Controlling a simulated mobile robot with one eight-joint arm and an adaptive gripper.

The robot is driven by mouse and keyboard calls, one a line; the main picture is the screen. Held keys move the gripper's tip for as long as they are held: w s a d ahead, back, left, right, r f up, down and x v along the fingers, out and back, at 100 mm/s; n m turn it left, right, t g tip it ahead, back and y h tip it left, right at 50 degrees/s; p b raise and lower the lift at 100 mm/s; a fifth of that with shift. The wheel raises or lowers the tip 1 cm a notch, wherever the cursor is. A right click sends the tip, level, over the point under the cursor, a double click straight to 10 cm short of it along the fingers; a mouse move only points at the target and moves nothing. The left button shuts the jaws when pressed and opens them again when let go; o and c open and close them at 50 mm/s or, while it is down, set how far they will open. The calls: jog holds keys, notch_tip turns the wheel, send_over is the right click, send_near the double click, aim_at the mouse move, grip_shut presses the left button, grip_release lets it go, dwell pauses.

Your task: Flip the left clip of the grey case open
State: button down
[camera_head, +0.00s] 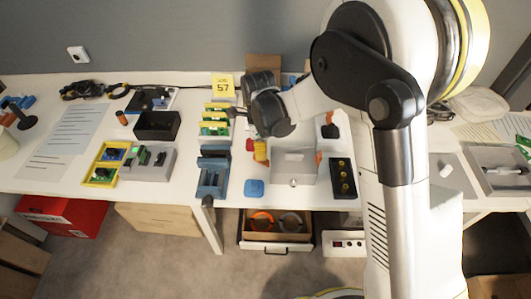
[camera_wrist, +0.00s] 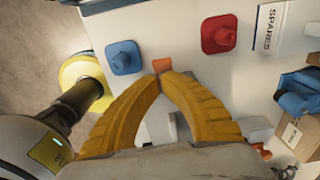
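The grey case (camera_head: 293,168) stands on the table in the head view, with an orange clip (camera_head: 319,158) on its right side. My gripper (camera_head: 261,152) has yellow fingers and is at the case's left side. In the wrist view, its fingertips (camera_wrist: 161,75) are brought together, nearly touching. An orange piece (camera_wrist: 162,65), which looks like the left clip, shows right at the tips. I cannot tell whether the tips grip it or only touch it. My gripper hides most of the case in the wrist view.
A blue knobbed piece (camera_wrist: 123,57) and a red one (camera_wrist: 219,34) lie left of the case. A white box marked SPARES (camera_wrist: 281,27) is nearby. A black tray (camera_head: 343,178) stands right of the case, and a blue holder (camera_head: 212,172) stands left.

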jog(key=shift+a+r, duration=0.35)
jog(key=shift+a, duration=0.35)
jog(key=shift+r, duration=0.15)
